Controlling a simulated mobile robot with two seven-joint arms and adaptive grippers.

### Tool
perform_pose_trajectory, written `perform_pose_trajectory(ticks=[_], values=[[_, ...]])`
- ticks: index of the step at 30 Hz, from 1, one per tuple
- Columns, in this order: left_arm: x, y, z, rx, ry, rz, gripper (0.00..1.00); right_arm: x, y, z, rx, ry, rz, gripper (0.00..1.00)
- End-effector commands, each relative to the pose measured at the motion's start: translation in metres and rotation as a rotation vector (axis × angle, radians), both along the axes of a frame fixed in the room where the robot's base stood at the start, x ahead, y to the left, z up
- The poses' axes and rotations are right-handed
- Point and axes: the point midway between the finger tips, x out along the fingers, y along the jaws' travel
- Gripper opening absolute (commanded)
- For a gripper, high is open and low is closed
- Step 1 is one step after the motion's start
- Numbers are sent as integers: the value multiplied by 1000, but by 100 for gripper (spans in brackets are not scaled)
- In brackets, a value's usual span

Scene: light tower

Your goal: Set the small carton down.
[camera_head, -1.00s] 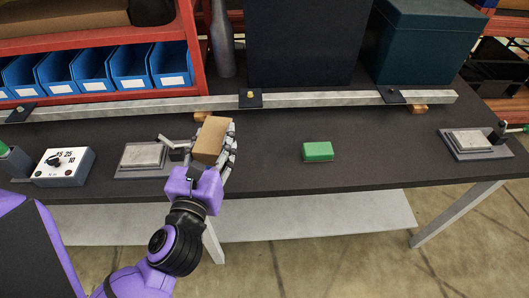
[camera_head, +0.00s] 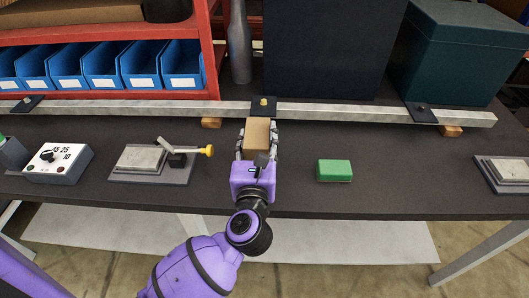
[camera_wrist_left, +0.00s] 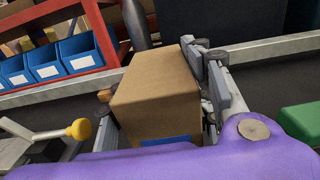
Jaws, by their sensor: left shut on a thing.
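The small carton (camera_head: 257,134) is a plain brown box. My left gripper (camera_head: 258,142) is shut on it, with fingers on both of its sides, over the dark bench top (camera_head: 350,203). In the left wrist view the carton (camera_wrist_left: 158,92) fills the middle, with a finger (camera_wrist_left: 222,88) along its right side. A blue patch shows low on its near face. Its underside is hidden, so I cannot tell whether it touches the bench. My right gripper is not in view.
A green block (camera_head: 334,171) lies right of the carton. A toggle clamp (camera_head: 165,158) with a yellow tip stands to the left, beside a white dial box (camera_head: 58,163). A metal rail (camera_head: 330,111) runs behind. The bench between carton and green block is clear.

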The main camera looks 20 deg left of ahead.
Motion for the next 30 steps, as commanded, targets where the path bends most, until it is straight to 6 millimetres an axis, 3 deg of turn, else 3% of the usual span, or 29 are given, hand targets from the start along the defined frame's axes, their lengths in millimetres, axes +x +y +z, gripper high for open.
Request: perform_pose_trajectory(ticks=[7, 13, 27, 28, 30], values=[[9, -13, -18, -1, 0, 0, 16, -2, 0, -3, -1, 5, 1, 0], [10, -14, -45, 4, 0, -1, 16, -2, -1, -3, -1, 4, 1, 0], [9, -14, -56, -1, 0, 0, 16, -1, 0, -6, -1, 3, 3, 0], [10, -14, -55, -1, 0, 0, 50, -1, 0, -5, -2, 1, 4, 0], [10, -14, -54, -1, 0, 0, 59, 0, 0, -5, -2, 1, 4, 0]])
